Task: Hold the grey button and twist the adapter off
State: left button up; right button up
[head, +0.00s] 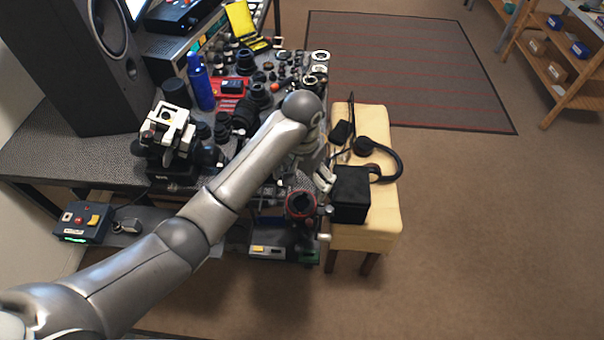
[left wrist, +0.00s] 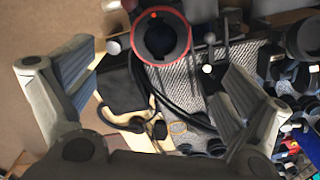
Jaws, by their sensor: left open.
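A dark round part with a red ring, likely the adapter (head: 300,204), sits at the table's front right edge beside rods with pale round ends. It also shows in the left wrist view (left wrist: 187,37) at the top centre, with a small orange-red dot on its rim. I cannot tell which small part is the grey button. My left gripper (head: 304,180) is open and empty just behind the adapter in the head view. In the left wrist view its fingers (left wrist: 155,65) stand wide apart to either side below the ring, not touching it. My right gripper is out of view.
A wooden stool (head: 375,232) with a black box (head: 350,194) and headphones (head: 384,155) stands close at the right. Many lenses and small parts crowd the table behind. A white device (head: 168,130) and a speaker (head: 95,60) stand at left.

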aim_at(302, 203)
pick_arm(q)
notch_tip(302, 203, down, 10)
jog(key=shift+r, duration=0.1)
dwell(0.4)
jog(key=c, duration=1.1)
jog(key=shift+c, duration=0.3)
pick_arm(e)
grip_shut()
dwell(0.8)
